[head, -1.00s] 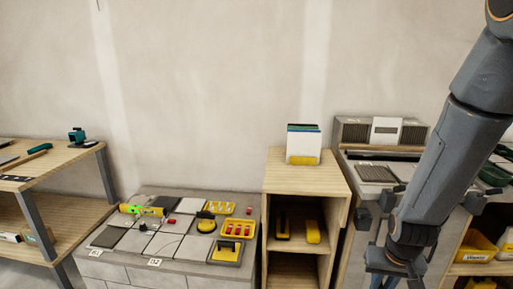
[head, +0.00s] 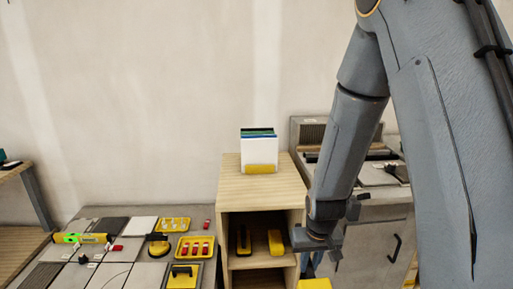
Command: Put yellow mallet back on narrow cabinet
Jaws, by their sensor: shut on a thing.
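The narrow cabinet (head: 234,190) is pale wood with an open front and stands left of my arm. Its upper compartment holds a black-and-yellow tool (head: 243,240) and a yellow block-like tool (head: 275,242). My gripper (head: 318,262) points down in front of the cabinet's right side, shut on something. A yellow block (head: 314,284), probably the yellow mallet's head, shows just below the gripper at the picture's bottom edge. Its lower part is cut off, and its grip inside the jaws is hard to make out.
A yellow holder with upright sheets (head: 259,152) stands on the cabinet top; bare wood lies in front and beside it. A grey bench (head: 90,212) at left carries tiles, a yellow level (head: 95,238), yellow trays (head: 195,247) and suction-type tools. A grey cabinet (head: 370,240) stands right.

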